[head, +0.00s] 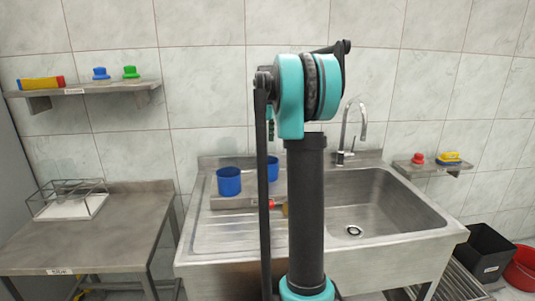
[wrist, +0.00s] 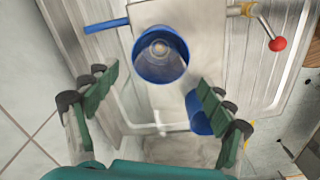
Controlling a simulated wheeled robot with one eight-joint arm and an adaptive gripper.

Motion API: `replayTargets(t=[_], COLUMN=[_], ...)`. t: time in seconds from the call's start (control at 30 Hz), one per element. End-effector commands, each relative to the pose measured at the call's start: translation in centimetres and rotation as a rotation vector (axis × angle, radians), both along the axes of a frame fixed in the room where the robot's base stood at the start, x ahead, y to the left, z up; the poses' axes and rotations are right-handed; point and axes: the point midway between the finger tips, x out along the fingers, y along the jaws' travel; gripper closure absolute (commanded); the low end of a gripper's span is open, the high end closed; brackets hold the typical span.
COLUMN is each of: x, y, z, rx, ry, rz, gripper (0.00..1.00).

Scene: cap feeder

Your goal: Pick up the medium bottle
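No plain bottle shape stands out, so I cannot tell which thing is the medium bottle. Two blue cylindrical containers stand on the sink's left side: a nearer one (head: 229,182) and a farther one (head: 272,168), partly hidden by my arm. In the wrist view, one blue open-topped container (wrist: 160,69) shows its round mouth between my fingers, and another (wrist: 197,115) lies partly behind the right finger. My gripper (wrist: 159,78) is open and empty, its green fingers wide apart. In the head view my arm hides much of the middle.
The steel sink (head: 215,237) has a curved tap (head: 363,122). A left shelf (head: 85,88) holds a blue object (head: 101,73), a green object (head: 131,72) and a yellow-red box (head: 40,83). A wire rack (head: 68,199) sits on the left table (head: 110,230). A red-ended lever (wrist: 277,44) is near.

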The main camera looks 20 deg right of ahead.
Motion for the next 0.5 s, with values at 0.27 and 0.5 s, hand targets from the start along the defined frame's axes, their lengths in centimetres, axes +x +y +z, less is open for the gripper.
replayTargets(t=[0.27,0.5], x=[0.01,0.01], y=[-0.01,-0.01], z=[0.02,0.03], rx=[0.000,0.000], ry=[0.000,0.000], rz=[0.000,0.000], gripper=[0.53,0.63])
